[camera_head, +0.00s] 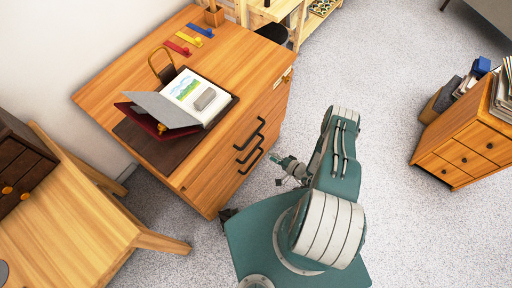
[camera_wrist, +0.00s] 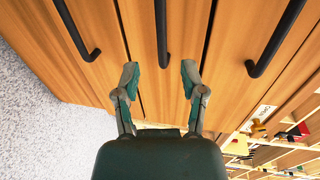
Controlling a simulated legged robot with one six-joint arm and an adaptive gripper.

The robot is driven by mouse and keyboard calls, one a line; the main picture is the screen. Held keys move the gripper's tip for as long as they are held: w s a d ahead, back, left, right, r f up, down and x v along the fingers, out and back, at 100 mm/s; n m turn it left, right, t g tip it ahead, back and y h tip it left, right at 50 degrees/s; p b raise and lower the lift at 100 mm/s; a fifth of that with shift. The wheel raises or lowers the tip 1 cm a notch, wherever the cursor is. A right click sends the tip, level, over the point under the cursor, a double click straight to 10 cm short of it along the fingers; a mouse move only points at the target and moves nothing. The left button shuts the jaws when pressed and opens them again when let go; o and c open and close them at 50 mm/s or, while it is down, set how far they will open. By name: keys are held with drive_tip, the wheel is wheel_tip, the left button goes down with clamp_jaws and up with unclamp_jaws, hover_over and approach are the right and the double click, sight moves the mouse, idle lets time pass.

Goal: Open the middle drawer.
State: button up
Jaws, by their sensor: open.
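The wooden desk (camera_head: 208,190) has a front of stacked drawers with black bar handles, seen at left of centre in the head view. The middle drawer's handle (camera_head: 249,148) also shows in the wrist view (camera_wrist: 161,35), running down from the top edge and ending between my fingertips. My gripper (camera_head: 280,168) is open and empty in front of the drawers, and it shows in the wrist view (camera_wrist: 160,77). The fingers are spread on either side of the handle's line; contact is not visible. The drawer fronts look flush and shut.
On the desk top lie an open book (camera_head: 190,98) and coloured strips (camera_head: 189,38). A wooden table (camera_head: 70,235) stands at lower left. A second drawer cabinet (camera_head: 462,147) stands at right. Speckled floor (camera_head: 385,95) is clear between the desk and that cabinet.

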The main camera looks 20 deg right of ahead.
sight(256, 147)
drive_tip(key=x, duration=0.9)
drive_tip(key=shift+w+a, duration=0.1)
drive_tip(key=shift+a, duration=0.05)
clamp_jaws()
